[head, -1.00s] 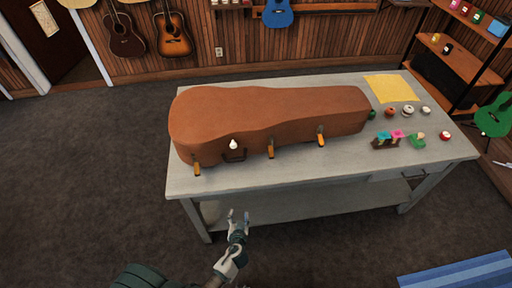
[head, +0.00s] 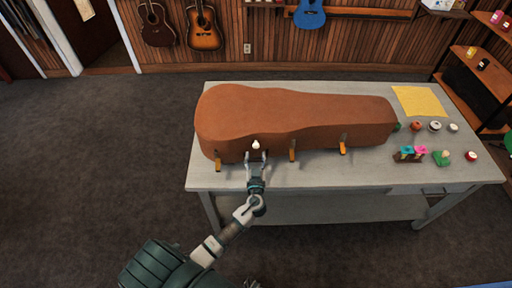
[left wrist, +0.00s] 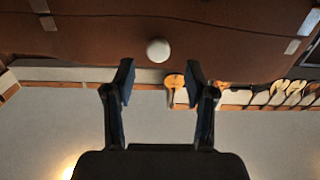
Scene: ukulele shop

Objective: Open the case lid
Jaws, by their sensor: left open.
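The brown guitar case (head: 300,115) lies on the table with its lid down. A small white knob (head: 255,145) sits at the front of the case, and it also shows in the left wrist view (left wrist: 158,50). Orange latches stick out along the front side: a left one (head: 218,164), a middle one (head: 292,151) and a right one (head: 343,148). My left gripper (head: 257,158) is open and empty just in front of the knob. In the left wrist view its fingers (left wrist: 160,80) are spread, with the knob beyond and between them. My right gripper is not in view.
The grey table (head: 330,178) has a yellow cloth (head: 420,101) at its back right. Several small round items and a small dark holder (head: 408,155) with coloured pieces stand at the right. A shelf (head: 475,75) stands beyond. The floor at left is clear.

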